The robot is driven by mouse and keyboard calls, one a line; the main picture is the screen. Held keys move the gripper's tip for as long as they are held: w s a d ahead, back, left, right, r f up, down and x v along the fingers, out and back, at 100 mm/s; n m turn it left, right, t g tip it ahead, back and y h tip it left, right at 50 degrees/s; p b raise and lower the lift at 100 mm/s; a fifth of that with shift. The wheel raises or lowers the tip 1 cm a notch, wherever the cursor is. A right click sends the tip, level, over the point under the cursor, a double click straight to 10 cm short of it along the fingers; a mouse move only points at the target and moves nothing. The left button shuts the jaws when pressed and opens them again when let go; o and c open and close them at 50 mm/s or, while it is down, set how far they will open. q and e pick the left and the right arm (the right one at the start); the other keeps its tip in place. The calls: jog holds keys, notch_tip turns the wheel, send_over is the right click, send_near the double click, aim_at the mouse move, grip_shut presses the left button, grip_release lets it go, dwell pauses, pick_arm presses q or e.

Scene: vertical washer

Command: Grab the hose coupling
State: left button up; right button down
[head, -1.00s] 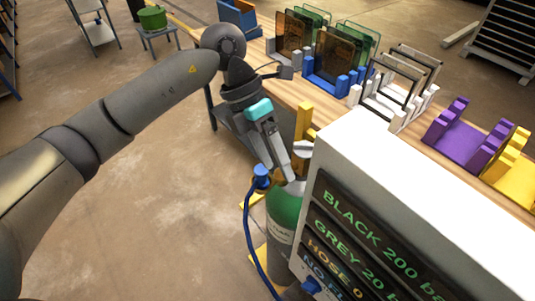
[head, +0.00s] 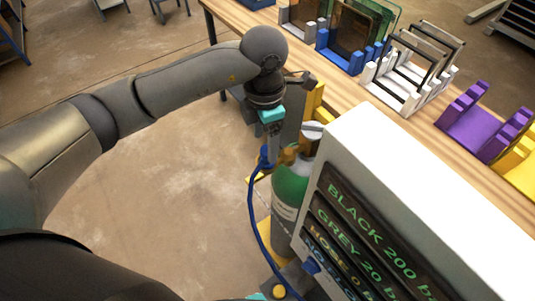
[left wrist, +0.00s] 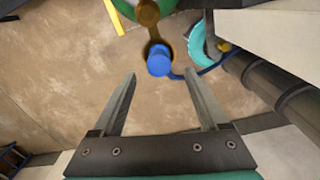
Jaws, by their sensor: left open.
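The blue hose coupling (left wrist: 159,60) shows in the left wrist view at the brass valve (left wrist: 149,14) of a green-topped gas cylinder (head: 290,188). In the head view the coupling (head: 264,157) is partly hidden by my left gripper. A blue hose (head: 252,215) hangs from it and curves down. My left gripper (left wrist: 160,77) is open, with its two fingers pointing at the coupling. The coupling appears centred between the fingers, just past their tips in the picture. Nothing is held between them. My right gripper is not in view.
A white box with a text display (head: 385,225) stands close to the right of the cylinder. Behind it, a wooden table (head: 345,95) holds coloured racks, some with panels. Open floor (head: 165,190) lies left of the cylinder.

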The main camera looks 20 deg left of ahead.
pick_arm(q)
jog(key=shift+w+d+f+p, duration=0.1)
jog(key=shift+f+p, duration=0.2)
jog(key=shift+f, duration=1)
jog(key=shift+w+d+f+p, duration=0.1)
jog(key=shift+f+p, duration=0.15)
jog(key=shift+f, duration=1.05)
grip_shut()
